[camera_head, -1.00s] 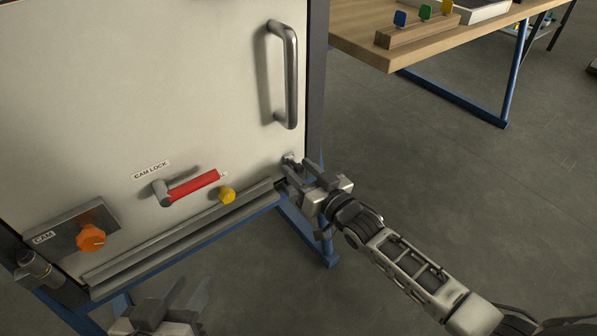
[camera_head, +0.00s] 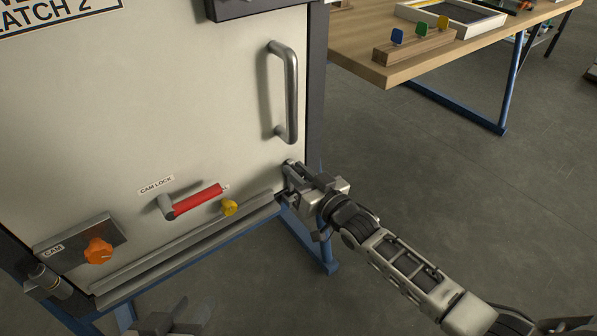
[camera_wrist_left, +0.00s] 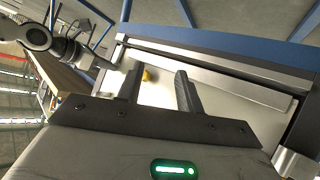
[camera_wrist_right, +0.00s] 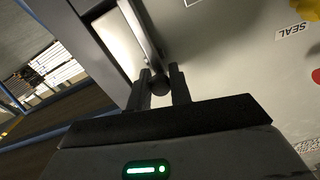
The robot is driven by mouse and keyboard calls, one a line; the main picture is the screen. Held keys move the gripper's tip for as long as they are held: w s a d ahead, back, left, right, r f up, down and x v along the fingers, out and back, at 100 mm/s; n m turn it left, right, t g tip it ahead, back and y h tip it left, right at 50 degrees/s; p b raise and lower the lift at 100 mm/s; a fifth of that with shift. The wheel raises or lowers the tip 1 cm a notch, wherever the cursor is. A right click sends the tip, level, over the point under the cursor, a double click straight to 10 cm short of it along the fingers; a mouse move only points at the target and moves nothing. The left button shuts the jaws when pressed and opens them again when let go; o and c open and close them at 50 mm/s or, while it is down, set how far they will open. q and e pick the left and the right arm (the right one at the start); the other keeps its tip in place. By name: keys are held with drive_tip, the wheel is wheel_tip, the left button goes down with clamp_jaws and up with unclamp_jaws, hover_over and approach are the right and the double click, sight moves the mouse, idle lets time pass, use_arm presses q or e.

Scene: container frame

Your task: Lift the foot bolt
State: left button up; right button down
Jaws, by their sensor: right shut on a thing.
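The foot bolt's dark round knob (camera_wrist_right: 160,86) shows in the right wrist view, between the two fingers of my right gripper (camera_wrist_right: 162,82). In the head view my right gripper (camera_head: 291,182) is at the lower right corner of the pale door (camera_head: 180,110), shut on the bolt. The fingers hide most of the bolt there, so its height is hard to tell. My left gripper (camera_head: 192,312) is low at the bottom edge of the head view, below the door and apart from it. Its fingers (camera_wrist_left: 160,75) are spread and empty in the left wrist view.
A red cam-lock lever (camera_head: 197,200), a yellow knob (camera_head: 229,207) and an orange cam knob (camera_head: 98,250) stick out of the lower door. A vertical handle (camera_head: 288,92) is above my right gripper. A wooden table (camera_head: 400,68) stands back right; floor between is clear.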

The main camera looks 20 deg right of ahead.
drive_tip(key=shift+w+r, duration=0.1)
drive_tip(key=shift+r, duration=0.4)
drive_tip(key=c, duration=1.3)
unclamp_jaws()
drive_tip(key=shift+o, duration=0.2)
